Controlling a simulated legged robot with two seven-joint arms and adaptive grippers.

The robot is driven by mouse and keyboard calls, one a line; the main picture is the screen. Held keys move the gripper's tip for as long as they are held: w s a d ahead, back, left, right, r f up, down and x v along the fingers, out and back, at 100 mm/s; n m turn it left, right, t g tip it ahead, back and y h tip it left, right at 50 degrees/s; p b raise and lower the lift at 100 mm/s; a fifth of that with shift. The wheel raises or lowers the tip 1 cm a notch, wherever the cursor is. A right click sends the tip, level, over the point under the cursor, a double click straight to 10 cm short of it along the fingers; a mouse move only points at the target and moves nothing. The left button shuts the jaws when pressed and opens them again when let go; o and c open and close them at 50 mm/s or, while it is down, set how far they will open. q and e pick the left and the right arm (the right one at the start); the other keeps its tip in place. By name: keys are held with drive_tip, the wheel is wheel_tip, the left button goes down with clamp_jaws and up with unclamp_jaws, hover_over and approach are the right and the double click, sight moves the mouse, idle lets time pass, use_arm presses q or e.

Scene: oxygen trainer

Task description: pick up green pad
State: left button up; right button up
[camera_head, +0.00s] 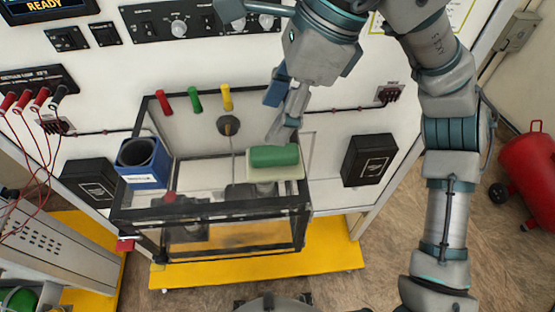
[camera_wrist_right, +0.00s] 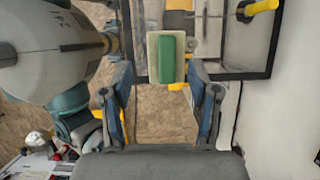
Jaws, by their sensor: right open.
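The green pad (camera_head: 274,156) lies on a pale cream block or holder at the right end of the dark-framed case. It also shows in the right wrist view (camera_wrist_right: 166,58), upright in the picture on its pale base. My right gripper (camera_head: 283,122) is just above and behind the pad in the head view. In the right wrist view my right gripper (camera_wrist_right: 160,84) has its two fingers spread wide, with nothing between them. The pad appears beyond and between the fingertips, and I see no contact. My left gripper is not in view.
The clear case (camera_head: 128,215) has a dark frame. A blue holder with a black cup (camera_head: 143,180) stands at its left. Red, green and yellow handles (camera_head: 195,98) stick out behind it. A black box (camera_head: 370,160) is right. A red tank (camera_head: 530,175) stands on the floor.

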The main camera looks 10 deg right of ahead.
sight(252, 152)
drive_tip(key=a+f, duration=0.2)
drive_tip(key=f, duration=0.1)
drive_tip(key=w+a+f, duration=0.1)
drive_tip(key=shift+f, duration=0.3)
drive_tip(key=shift+s+f, duration=0.1)
drive_tip(key=shift+f, duration=0.3)
wheel_tip(252, 152, down, 4)
drive_tip(key=shift+r, duration=0.2)
drive_tip(key=shift+w+a+f, duration=0.25)
drive_tip(key=shift+w+f, duration=0.05)
drive_tip(key=shift+f, duration=0.2)
drive_tip(key=shift+s+a+r, duration=0.1)
drive_tip(key=shift+a, duration=0.4)
drive_tip(key=c, duration=0.4)
clamp_jaws()
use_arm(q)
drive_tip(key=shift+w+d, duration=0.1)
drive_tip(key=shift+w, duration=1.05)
